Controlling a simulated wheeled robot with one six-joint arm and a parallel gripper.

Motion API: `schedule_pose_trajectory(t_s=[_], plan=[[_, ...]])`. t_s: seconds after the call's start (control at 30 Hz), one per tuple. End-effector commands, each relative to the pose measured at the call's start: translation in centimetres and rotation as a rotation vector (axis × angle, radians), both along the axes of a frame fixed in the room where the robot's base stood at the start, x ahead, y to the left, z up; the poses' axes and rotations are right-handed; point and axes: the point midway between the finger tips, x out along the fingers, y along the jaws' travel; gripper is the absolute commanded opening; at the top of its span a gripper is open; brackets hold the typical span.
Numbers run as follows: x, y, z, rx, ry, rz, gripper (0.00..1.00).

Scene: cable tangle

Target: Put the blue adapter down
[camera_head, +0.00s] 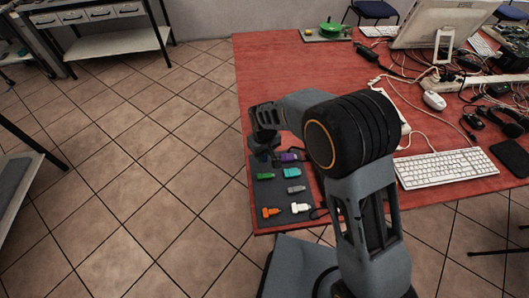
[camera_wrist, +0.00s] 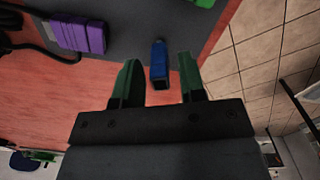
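The blue adapter (camera_wrist: 159,70) shows in the wrist view, between the two green-black fingers of my gripper (camera_wrist: 160,60). A gap shows on each side of it, so the fingers are open and do not touch it. It lies by the edge of the dark grey mat (camera_wrist: 125,14); whether it rests fully on the mat I cannot tell. In the head view my gripper (camera_head: 262,145) points down over the far left corner of the mat (camera_head: 259,191), and the blue adapter is hidden there.
A purple adapter (camera_wrist: 78,35) lies left of the blue one. Green (camera_head: 265,177), teal (camera_head: 291,172), grey (camera_head: 296,189), orange (camera_head: 271,212) and white (camera_head: 300,208) adapters lie on the mat. A keyboard (camera_head: 446,168) and tangled cables lie to the right. The table's left edge is close.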

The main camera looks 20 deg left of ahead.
Motion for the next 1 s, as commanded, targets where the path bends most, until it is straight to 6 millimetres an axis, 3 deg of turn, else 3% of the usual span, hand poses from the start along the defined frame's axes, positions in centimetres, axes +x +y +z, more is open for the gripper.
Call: schedule_pose_trajectory(t_s=[0.27, 0.4, 0.8, 1.0], plan=[[0.0, 0.0, 0.1, 0.000, 0.000, 0.000, 0.42], [0.0, 0.0, 1.1, 0.002, -0.002, 0.000, 0.42], [0.0, 0.0, 8.4, 0.003, -0.004, 0.000, 0.42], [0.0, 0.0, 11.1, 0.001, -0.001, 0.000, 0.42]])
